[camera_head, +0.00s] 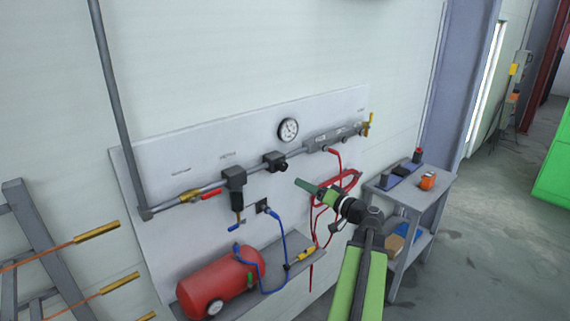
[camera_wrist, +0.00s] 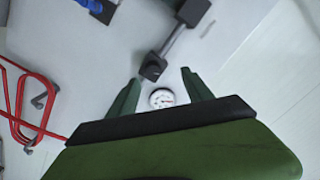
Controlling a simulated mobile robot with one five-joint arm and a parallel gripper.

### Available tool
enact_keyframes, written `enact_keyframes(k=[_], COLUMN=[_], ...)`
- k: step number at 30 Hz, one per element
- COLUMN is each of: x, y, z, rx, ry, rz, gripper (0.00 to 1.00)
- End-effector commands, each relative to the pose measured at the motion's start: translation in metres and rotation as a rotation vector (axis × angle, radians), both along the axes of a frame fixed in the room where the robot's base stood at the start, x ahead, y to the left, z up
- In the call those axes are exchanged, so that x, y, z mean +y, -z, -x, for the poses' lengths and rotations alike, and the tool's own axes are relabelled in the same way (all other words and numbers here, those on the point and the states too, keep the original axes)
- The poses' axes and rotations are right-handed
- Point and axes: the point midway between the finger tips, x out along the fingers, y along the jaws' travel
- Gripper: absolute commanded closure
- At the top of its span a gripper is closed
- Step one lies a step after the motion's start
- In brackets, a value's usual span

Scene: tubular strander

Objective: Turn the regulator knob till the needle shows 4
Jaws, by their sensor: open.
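The regulator (camera_head: 275,161) is a dark block on the grey pipe, with a short black knob facing out from the panel. It also shows in the wrist view (camera_wrist: 152,68), just beyond my fingertips. The round white gauge (camera_head: 288,130) sits above and right of the regulator. In the wrist view the gauge (camera_wrist: 161,98) appears between my fingers; its needle is too small to read. My gripper (camera_head: 308,189) is open and empty, with green fingers, in front of the panel below and right of the regulator. In the wrist view my gripper (camera_wrist: 160,77) shows nothing gripped.
A filter unit (camera_head: 234,180) and a red-handled valve (camera_head: 205,194) are left of the regulator. Red hose (camera_head: 346,182) hangs to the right. A red tank (camera_head: 215,279) lies below. A grey cart (camera_head: 435,188) stands at right. Open floor lies beyond the cart.

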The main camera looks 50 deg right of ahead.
Motion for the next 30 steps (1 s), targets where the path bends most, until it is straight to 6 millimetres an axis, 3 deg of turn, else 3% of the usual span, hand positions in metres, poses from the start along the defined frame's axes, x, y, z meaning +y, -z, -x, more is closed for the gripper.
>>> enact_keyframes(k=[1,4,11,30], x=[-0.014,-0.027,-0.029,-0.041], y=[-0.004,-0.004,-0.003,-0.003], z=[0.016,0.031,0.024,-0.121], rx=[-0.002,-0.002,-0.001,0.000], ry=[0.031,0.059,0.060,0.062], rz=[-0.001,-0.002,-0.002,-0.002], gripper=[0.41,0.41,0.41,0.41])
